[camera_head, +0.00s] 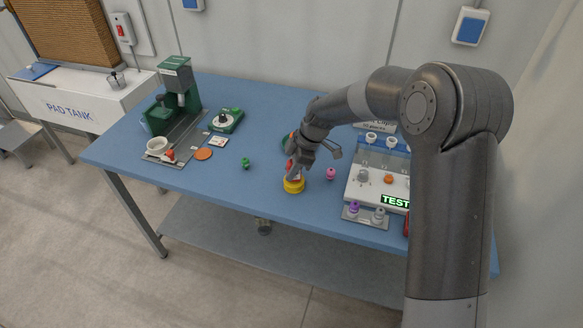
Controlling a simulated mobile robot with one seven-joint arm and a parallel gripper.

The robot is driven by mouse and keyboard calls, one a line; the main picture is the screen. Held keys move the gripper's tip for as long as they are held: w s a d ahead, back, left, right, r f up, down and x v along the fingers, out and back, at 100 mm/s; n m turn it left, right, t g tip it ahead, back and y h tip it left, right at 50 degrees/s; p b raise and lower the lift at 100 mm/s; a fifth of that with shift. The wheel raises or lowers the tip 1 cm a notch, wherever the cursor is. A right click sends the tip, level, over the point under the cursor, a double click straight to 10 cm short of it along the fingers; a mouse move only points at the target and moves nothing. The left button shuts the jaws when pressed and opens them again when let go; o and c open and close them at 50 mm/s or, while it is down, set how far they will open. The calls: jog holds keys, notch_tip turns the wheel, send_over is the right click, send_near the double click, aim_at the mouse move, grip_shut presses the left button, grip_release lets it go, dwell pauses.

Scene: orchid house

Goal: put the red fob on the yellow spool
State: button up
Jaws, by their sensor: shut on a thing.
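The yellow spool (293,187) stands on the blue table near its front edge, in the middle of the view. My gripper (294,170) is directly above it, pointing down, and is shut on a small red thing (291,166), which looks like the red fob. The fob shows only in part, since the fingers hide most of it. It is at or just above the top of the spool. I cannot tell whether the two touch.
A pink piece (331,174) stands right of the spool and a green piece (246,163) left of it. A test panel (362,191) is at the right, a green machine (178,98) at the left. An orange disc (204,154) lies flat. The table's front edge is close.

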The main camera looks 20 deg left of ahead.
jog(key=o, duration=1)
jog(key=shift+r, duration=0.1)
jog(key=v, duration=1.2)
jog(key=shift+w+d, duration=0.1)
